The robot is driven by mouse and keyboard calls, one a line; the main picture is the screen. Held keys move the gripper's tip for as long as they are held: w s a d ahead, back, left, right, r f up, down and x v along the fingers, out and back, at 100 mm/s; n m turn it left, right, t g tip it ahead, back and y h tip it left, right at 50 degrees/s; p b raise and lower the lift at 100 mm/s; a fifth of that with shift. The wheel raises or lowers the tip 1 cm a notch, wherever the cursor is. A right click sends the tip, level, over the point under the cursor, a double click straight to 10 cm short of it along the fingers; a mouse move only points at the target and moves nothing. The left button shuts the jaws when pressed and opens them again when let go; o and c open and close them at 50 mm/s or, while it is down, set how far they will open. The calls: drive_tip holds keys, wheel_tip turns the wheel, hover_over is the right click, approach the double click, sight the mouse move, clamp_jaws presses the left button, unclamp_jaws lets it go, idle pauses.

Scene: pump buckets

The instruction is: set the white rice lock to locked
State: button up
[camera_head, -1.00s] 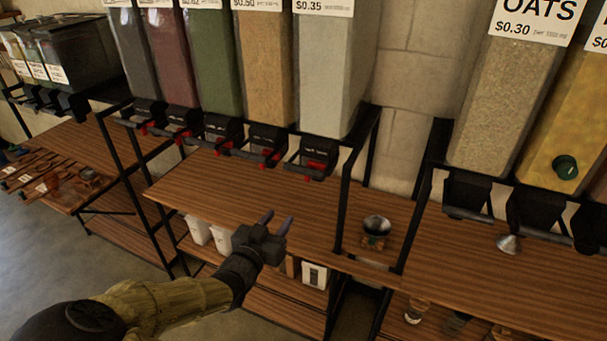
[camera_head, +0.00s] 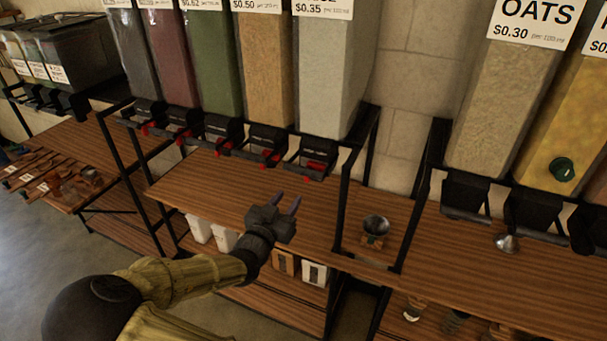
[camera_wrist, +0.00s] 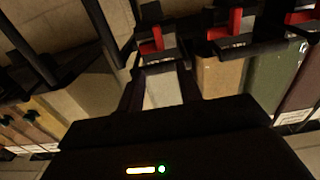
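The white rice dispenser (camera_head: 332,75) is the pale bin under the $0.35 sign, at the right end of its row; its sign is partly cut off. Its black outlet (camera_head: 312,150) carries a red lock piece (camera_head: 317,168) at the front. In the wrist view the lock's red part (camera_wrist: 152,42) shows at upper left. Whether it is locked is not clear. My gripper (camera_head: 287,199) is open and empty, over the counter, below and in front of the outlet, apart from it.
Other bins with red-fitted outlets (camera_head: 262,145) stand left of it. A black frame post (camera_head: 350,195) rises to the right. The wooden counter (camera_head: 215,185) is clear left of my gripper. An oats dispenser (camera_head: 510,100) stands farther right.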

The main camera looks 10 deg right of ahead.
drive_tip(key=p+x, duration=0.3)
drive_tip(key=x, duration=0.7)
drive_tip(key=shift+w+d, duration=0.2)
drive_tip(key=shift+w, duration=0.15)
clamp_jaws()
